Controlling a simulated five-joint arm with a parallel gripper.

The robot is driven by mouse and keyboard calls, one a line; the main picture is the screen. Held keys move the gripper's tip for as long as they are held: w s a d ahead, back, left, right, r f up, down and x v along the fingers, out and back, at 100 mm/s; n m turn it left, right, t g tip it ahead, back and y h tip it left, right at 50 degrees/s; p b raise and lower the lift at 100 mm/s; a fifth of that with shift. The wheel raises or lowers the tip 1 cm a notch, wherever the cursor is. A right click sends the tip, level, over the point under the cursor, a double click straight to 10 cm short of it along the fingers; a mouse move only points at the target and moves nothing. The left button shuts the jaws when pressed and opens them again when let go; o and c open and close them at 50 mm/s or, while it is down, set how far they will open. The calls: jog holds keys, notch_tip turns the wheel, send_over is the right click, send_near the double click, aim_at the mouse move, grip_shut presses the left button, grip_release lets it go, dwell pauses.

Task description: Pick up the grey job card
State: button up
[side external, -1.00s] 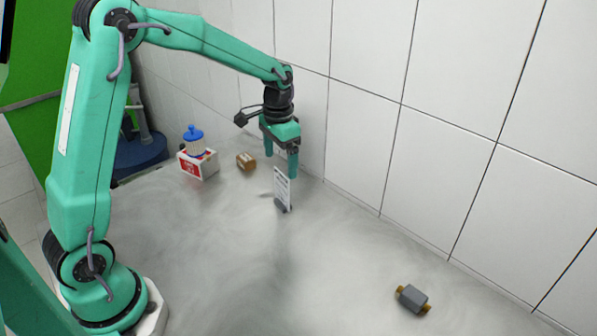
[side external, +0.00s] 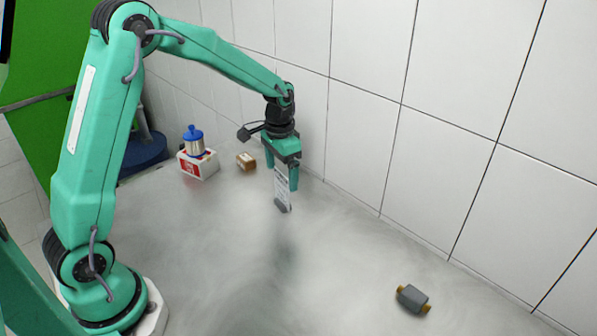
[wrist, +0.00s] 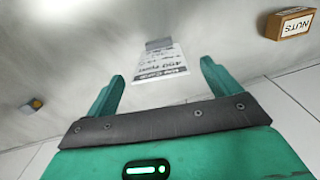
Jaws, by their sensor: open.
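The job card (side external: 282,188) is a white printed sheet standing upright in a small grey foot (side external: 283,206) on the metal bench. In the wrist view the card (wrist: 161,66) appears with its print upside down, and its grey foot (wrist: 158,44) is beyond it. My gripper (side external: 281,178) is open above the card, pointing down, with its fingers at either side of the card's upper part. In the wrist view my gripper (wrist: 161,72) has the card between its two green fingers, with gaps on both sides. The card's top edge is partly hidden by the gripper in the side view.
A red-and-white box (side external: 198,166) with a blue-capped bottle (side external: 194,142) is further left. A grey part with brass ends (side external: 412,298) lies right. A tiled wall (side external: 400,140) runs behind.

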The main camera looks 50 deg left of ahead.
send_over(283, 202)
jog(key=shift+w+a+f, duration=0.1)
jog(key=shift+a+f, duration=0.05)
jog(key=shift+f, duration=0.95)
jog(key=shift+w+a+f, duration=0.1)
jog(key=shift+a+f, duration=0.05)
jog(key=shift+f, duration=0.9)
jog(key=c, duration=1.1)
jog(key=shift+o, duration=0.2)
jog(key=shift+r, duration=0.1)
jog(key=shift+r, duration=0.75)
notch_tip(283, 202, up, 2)
jog(key=shift+r, duration=0.1)
jog(key=s+d+r, duration=0.5)
jog(key=d+r, duration=0.2)
jog(key=d, duration=0.3)
jog(key=shift+d, duration=0.3)
jog(key=shift+r, duration=0.1)
